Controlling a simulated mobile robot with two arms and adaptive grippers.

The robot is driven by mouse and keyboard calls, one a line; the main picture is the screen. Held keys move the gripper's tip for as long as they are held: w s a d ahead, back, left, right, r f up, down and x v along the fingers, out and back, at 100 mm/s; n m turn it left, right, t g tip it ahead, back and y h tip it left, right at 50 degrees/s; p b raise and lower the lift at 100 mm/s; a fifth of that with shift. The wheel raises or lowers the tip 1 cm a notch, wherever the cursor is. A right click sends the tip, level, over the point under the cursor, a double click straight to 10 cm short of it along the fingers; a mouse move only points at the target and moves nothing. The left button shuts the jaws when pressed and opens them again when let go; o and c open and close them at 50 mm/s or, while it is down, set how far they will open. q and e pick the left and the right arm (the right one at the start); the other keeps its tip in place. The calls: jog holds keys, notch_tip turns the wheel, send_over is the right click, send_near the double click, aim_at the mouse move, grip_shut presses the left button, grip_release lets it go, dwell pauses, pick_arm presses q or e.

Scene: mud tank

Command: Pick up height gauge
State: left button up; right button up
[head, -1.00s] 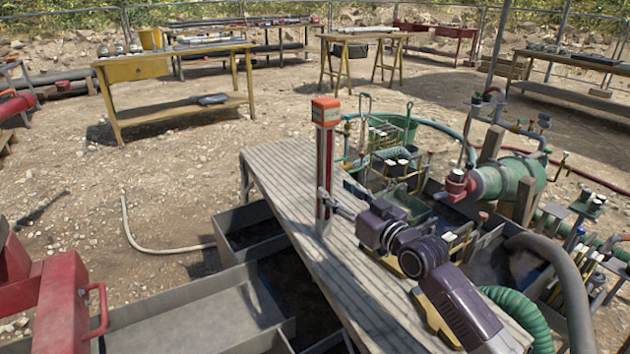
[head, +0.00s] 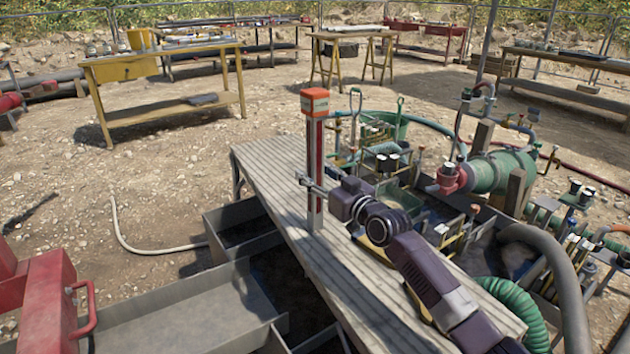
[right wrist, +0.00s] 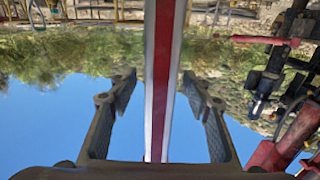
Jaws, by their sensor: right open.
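The height gauge (head: 314,150) is a tall, thin post with a red and white face and an orange head. It stands upright on the wooden bench. In the right wrist view its red and white column (right wrist: 165,60) runs down the middle of the picture. My right gripper (head: 312,186) is at the lower part of the post, reaching in from the right. In the wrist view the open fingers of this gripper (right wrist: 160,82) stand on either side of the column, with a visible gap on both sides. My left gripper is not in view.
The slatted bench (head: 270,165) is otherwise clear left of the post. Hoses, small valves and a green pump body (head: 500,170) crowd the right side. Grey metal troughs (head: 190,310) lie at lower left, beside a red frame (head: 50,300). Yellow tables stand farther back.

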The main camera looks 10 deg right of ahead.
jog(key=shift+c, duration=0.3)
grip_shut()
jog(key=shift+r, duration=0.15)
